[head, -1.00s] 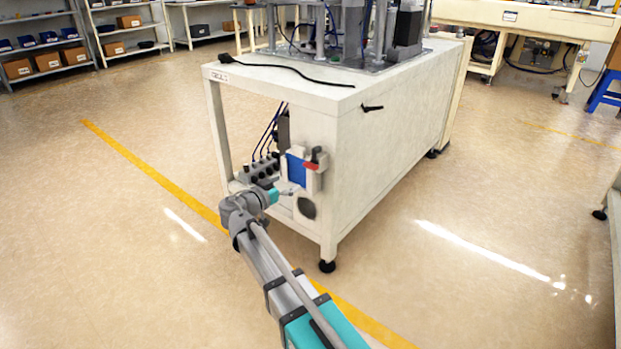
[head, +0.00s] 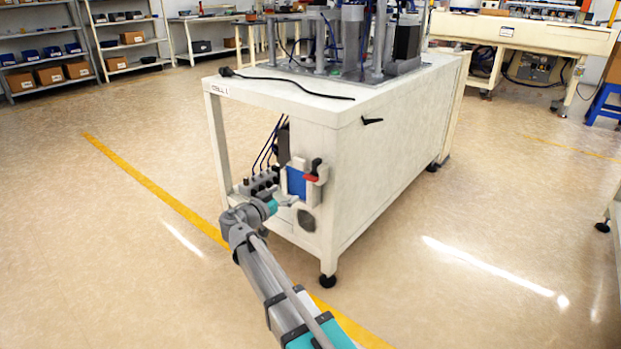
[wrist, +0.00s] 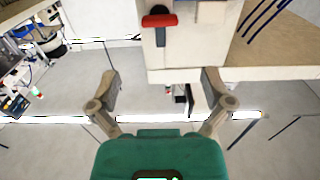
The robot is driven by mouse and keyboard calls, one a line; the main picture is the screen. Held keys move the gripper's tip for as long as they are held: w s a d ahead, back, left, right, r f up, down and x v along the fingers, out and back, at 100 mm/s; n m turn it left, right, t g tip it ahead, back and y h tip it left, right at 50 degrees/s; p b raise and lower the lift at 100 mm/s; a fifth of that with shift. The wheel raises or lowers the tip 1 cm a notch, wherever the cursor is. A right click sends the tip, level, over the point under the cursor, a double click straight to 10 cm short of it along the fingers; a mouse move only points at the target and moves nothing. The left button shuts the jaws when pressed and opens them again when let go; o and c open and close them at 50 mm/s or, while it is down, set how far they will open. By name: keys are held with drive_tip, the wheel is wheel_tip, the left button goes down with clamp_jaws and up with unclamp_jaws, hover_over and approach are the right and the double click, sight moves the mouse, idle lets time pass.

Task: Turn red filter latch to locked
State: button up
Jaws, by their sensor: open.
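The red filter latch (head: 311,178) is a small red bar with a black knob, on the upper right of the blue-and-white filter unit (head: 297,184) on the cell's front corner. In the wrist view the red latch (wrist: 159,20) lies level near the top, with its black knob over it on a pale panel. My gripper (head: 294,200) is just below and left of the latch in the head view. In the wrist view my gripper (wrist: 159,84) has its two fingers wide apart with nothing between them. The latch is beyond the fingertips, not touched.
The white cell bench (head: 400,150) carries machinery and a black cable (head: 290,84) on top. A valve block (head: 258,186) with hoses sits left of the filter unit. The floor in front is clear.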

sight(308, 179)
drive_tip(key=x, duration=1.1)
drive_tip(key=shift+w+d, duration=0.25)
drive_tip(key=c, duration=1)
